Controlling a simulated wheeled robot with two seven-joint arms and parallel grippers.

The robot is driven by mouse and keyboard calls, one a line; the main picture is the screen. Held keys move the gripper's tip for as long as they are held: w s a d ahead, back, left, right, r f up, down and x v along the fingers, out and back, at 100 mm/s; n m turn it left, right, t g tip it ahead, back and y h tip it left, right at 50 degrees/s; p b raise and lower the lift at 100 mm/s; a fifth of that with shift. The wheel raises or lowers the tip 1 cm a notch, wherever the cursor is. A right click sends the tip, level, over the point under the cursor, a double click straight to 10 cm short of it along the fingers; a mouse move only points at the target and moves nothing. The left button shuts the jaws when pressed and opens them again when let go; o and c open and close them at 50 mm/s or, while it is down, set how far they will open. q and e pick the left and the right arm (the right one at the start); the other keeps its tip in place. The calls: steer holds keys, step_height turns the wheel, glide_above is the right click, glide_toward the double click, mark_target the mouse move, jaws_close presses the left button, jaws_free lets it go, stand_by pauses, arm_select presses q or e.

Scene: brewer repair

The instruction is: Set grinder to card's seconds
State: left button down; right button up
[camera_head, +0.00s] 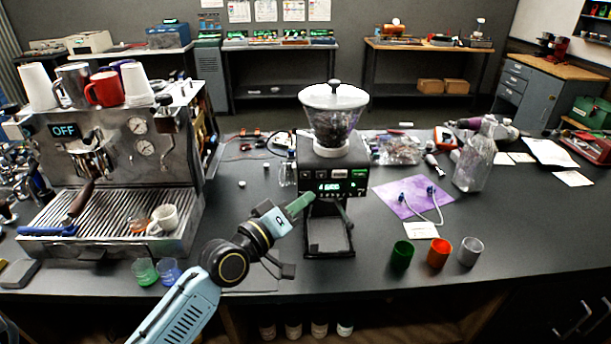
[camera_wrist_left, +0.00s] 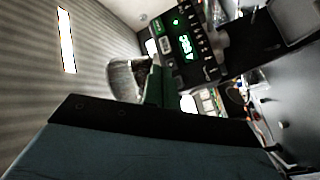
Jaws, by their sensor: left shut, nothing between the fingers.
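The grinder (camera_head: 331,165) stands at the middle of the bench, with a clear hopper on top and a black front panel. Its panel carries a lit green display (camera_head: 329,187), with digits too small to read surely. The display also shows tilted in the left wrist view (camera_wrist_left: 187,48), beside a row of small buttons. My left gripper (camera_head: 301,204) is shut and empty, its green fingertips close to the left part of the panel; I cannot tell whether they touch it. A small white card (camera_head: 421,230) lies right of the grinder, its writing unreadable. My right gripper is not in view.
An espresso machine (camera_head: 118,165) with cups on top stands at the left. A purple mat (camera_head: 398,207) with a white cable lies right of the grinder. Green, orange (camera_head: 438,252) and grey cups stand near the front edge. A clear bottle (camera_head: 474,163) stands behind them.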

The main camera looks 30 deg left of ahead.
arm_select(q)
steer(key=s+f+m+g+y+b, duration=0.15)
steer(key=s+f+g, duration=0.3)
steer(key=f, duration=1.05)
steer(key=s+d+f+m+g+y+b, duration=0.1)
steer(key=s+f+m+g+b, duration=0.35)
steer(key=f, duration=1.05)
steer(key=s+f+n+g+y, duration=0.15)
steer(key=s+f, duration=0.55)
steer(key=f, duration=0.8)
steer(key=s+f+m+g+b, duration=0.2)
steer(key=s+f+g, duration=0.1)
steer(key=s+f, duration=0.9)
steer(key=s+f+m+g+y+b, duration=0.1)
steer(key=s+f+m+g+b, duration=0.1)
steer(key=s+f, duration=0.9)
steer(key=s+g+b, duration=0.1)
steer(key=s, duration=0.6)
steer(key=shift+a+f+m+b, duration=0.35)
steer(key=shift+f, duration=0.05)
steer(key=shift+s+g, duration=0.15)
steer(key=shift+g, duration=0.1)
